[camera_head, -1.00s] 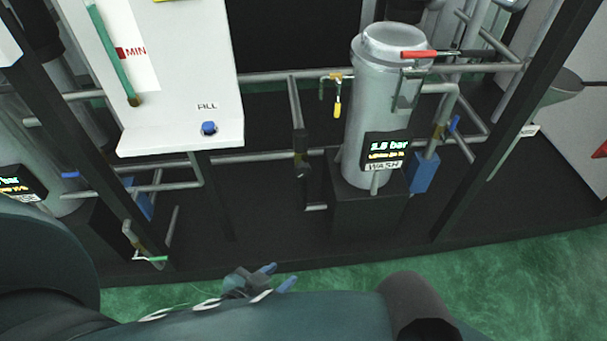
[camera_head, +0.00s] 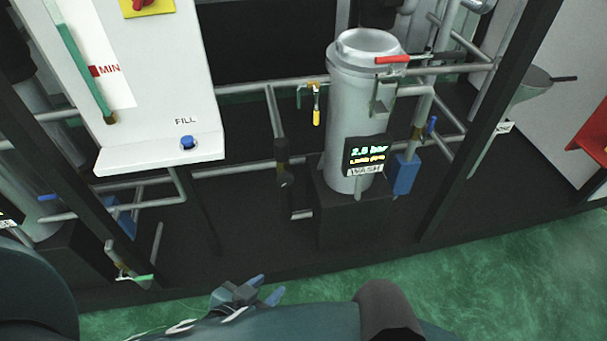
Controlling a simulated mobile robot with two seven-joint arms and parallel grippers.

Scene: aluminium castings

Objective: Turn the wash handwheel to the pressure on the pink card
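The wash vessel is a grey upright cylinder (camera_head: 357,115) on a black plinth. Its small black display (camera_head: 366,152) above the WASH label (camera_head: 363,171) shows green digits that look like 2.8 bar. I cannot make out a wash handwheel for certain, and the pink card is not in view. My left gripper (camera_head: 265,288) is at the bottom of the view, over the green floor in front of the frame. Its two blue fingertips are apart with nothing visible between them, and it is clear of the vessel. My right gripper is not in view.
A white tank with a FILL button (camera_head: 188,142) stands at the left. Grey pipes, a yellow-handled valve (camera_head: 316,116) and a red lever (camera_head: 393,59) surround the vessel. Dark frame posts (camera_head: 478,125) stand at the sides. The green floor (camera_head: 490,285) at the lower right is clear.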

